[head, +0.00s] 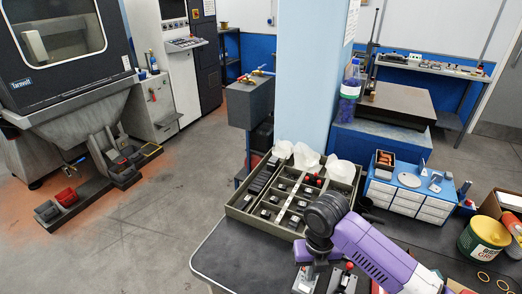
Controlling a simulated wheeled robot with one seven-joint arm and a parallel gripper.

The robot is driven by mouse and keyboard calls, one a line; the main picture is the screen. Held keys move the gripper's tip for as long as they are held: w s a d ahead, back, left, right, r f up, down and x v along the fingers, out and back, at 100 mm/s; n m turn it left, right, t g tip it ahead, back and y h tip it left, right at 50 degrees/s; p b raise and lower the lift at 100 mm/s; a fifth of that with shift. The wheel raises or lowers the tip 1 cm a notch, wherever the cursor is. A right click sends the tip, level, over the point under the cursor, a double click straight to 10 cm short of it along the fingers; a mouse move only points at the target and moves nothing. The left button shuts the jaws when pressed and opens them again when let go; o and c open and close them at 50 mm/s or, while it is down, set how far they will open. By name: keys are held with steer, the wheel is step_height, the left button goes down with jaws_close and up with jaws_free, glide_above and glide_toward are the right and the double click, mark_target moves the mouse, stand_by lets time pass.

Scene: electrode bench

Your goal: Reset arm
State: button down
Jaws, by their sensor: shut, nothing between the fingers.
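My gripper (309,277) shows at the bottom centre of the head view, below the dark wrist of my purple arm. It points down over the front part of the dark bench top (232,252). Its fingers are small and partly lost against grey metal pieces there, and it is shut with nothing held. A grey metal piece with a red-topped part (343,279) is just right of it. A green-grey compartment tray (238,214) with several dark electrode holders lies behind my wrist, its right side partly hidden by my arm.
White bins (308,158) line the tray's back edge by a blue pillar (312,75). A blue-and-white drawer unit (407,199) and a yellow-green tub (483,238) stand right of my arm. A machine (68,60) stands far left. The bench's left front is clear.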

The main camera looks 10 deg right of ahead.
steer(key=w+a+r+m+t+y, duration=0.5)
steer(key=w+a+r+m+t, duration=0.3)
steer(key=w+a+r+m, duration=0.3)
steer(key=s+a+r+m+t+y, duration=0.25)
steer(key=a+r+m+t, duration=0.25)
steer(key=r+m+t, duration=0.6)
steer(key=s+d+f+m+g+h+b, duration=0.1)
steer(key=s+d+f+m+h, duration=0.1)
steer(key=s, duration=1.2)
steer(key=s+d+f+m+g+h+b, duration=0.1)
steer(key=s+d+f+m+h, duration=0.2)
steer(key=s, duration=1.1)
steer(key=s+d+f+m+g+h+b, duration=0.1)
steer(key=s+d+f+m, duration=0.4)
steer(key=s+d, duration=0.6)
steer(key=s+m+g+h, duration=0.1)
steer(key=s+m, duration=0.1)
steer(key=s, duration=0.2)
steer(key=shift+m, duration=0.4)
steer(key=shift+s+h, duration=0.1)
steer(key=shift+h, duration=0.15)
